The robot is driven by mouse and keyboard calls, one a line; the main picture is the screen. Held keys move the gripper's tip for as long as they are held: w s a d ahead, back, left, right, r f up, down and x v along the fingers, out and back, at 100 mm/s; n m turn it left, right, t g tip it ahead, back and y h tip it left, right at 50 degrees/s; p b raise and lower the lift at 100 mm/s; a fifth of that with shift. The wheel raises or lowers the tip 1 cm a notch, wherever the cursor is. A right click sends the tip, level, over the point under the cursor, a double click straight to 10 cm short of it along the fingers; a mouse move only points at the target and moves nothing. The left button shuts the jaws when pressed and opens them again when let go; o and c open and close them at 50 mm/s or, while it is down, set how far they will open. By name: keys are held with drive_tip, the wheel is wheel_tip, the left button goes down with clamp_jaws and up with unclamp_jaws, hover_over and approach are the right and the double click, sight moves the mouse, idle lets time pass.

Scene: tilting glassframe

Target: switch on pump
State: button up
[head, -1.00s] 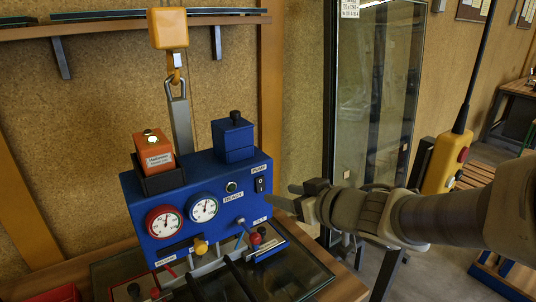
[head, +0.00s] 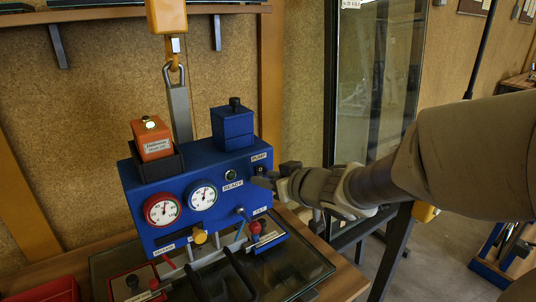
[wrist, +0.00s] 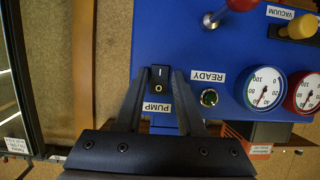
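The pump switch (wrist: 158,79) is a black rocker marked I and O on the face of the blue control box (head: 160,241), beside the PUMP label (wrist: 156,107). My gripper (wrist: 160,74) is open and empty, with its fingertips on either side of the switch in the wrist view. I cannot tell whether they touch the switch or the panel. In the head view my gripper (head: 257,178) is at the box's right end and hides most of the switch. I cannot tell which side of the rocker is pressed.
The READY lamp (wrist: 209,97) is beside the switch. Two gauges, red-rimmed (head: 161,209) and blue-rimmed (head: 203,195), and a red-knobbed lever (head: 255,227) are on the box's front. A hook hangs above from a yellow block (head: 166,15). A glass pane (head: 372,90) stands behind.

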clamp_jaws()
drive_tip(key=f+t+b, duration=0.1)
drive_tip(key=b, duration=0.5)
drive_tip(key=shift+f+y, duration=0.1)
drive_tip(key=shift+y, duration=0.3)
drive_tip(key=shift+t+b, duration=0.4)
drive_tip(key=shift+b, duration=0.25)
drive_tip(key=shift+t+y+b, duration=0.3)
drive_tip(key=shift+y+b, duration=0.1)
drive_tip(key=shift+b, duration=0.6)
drive_tip(key=shift+r, duration=0.2)
